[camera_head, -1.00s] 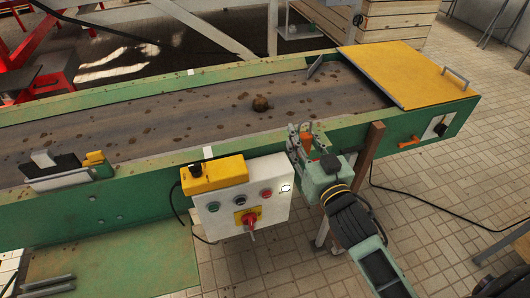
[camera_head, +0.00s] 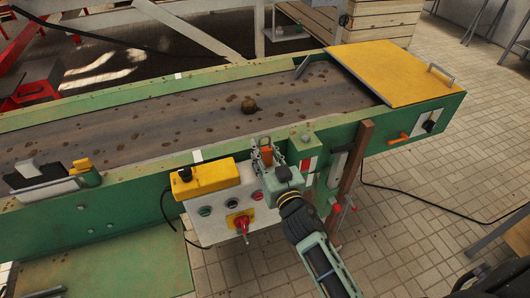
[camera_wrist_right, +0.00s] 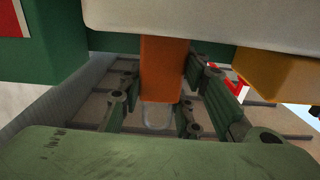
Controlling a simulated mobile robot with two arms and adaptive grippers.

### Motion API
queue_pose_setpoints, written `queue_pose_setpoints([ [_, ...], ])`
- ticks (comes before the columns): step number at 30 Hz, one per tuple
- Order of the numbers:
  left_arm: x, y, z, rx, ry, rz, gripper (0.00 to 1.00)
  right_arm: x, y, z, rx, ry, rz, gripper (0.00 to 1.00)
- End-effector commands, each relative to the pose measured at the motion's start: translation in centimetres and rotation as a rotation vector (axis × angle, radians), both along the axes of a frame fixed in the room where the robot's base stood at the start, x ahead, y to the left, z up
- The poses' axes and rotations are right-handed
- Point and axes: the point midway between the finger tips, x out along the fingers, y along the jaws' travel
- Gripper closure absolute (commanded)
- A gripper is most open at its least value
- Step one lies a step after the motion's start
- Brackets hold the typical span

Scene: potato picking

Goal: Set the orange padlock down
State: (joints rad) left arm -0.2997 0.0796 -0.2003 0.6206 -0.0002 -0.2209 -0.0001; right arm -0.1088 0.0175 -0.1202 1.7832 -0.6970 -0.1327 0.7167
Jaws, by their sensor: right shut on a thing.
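The orange padlock (camera_head: 266,155) is between the fingers of my right gripper (camera_head: 262,150), which is shut on it. In the head view they are at the right end of the control box (camera_head: 218,210), by the conveyor's near rail. In the right wrist view the orange body (camera_wrist_right: 163,68) stands between the finger pairs of the gripper (camera_wrist_right: 165,98), with a pale grey part at its lower end. A white surface covers its upper end there. I cannot tell whether the padlock touches anything besides the fingers. My left gripper is not in view.
The conveyor belt (camera_head: 180,126) carries a potato (camera_head: 249,105) and dirt clumps. A yellow cover (camera_head: 390,72) closes its right end. The control box has a yellow top (camera_head: 208,179) and a red switch (camera_head: 240,223). A green block (camera_head: 305,146) and brown post (camera_head: 353,175) stand right of the gripper.

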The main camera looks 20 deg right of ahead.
Motion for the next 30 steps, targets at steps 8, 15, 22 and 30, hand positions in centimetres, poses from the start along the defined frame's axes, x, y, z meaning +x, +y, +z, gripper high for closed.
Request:
queue_pose_setpoints([
  [8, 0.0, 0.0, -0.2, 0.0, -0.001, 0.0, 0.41, 0.0, 0.0, -0.3, 0.0, 0.0, 0.0, 0.64],
  [15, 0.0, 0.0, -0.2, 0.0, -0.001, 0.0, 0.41, 0.0, 0.0, -0.3, 0.0, 0.0, 0.0, 0.5],
  [22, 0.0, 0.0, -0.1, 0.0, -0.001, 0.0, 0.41, 0.0, 0.0, -0.2, -0.001, 0.0, 0.0, 0.5],
  [30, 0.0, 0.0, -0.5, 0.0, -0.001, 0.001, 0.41, -3.0, -0.1, -0.2, 0.002, 0.003, 0.0, 0.5],
])
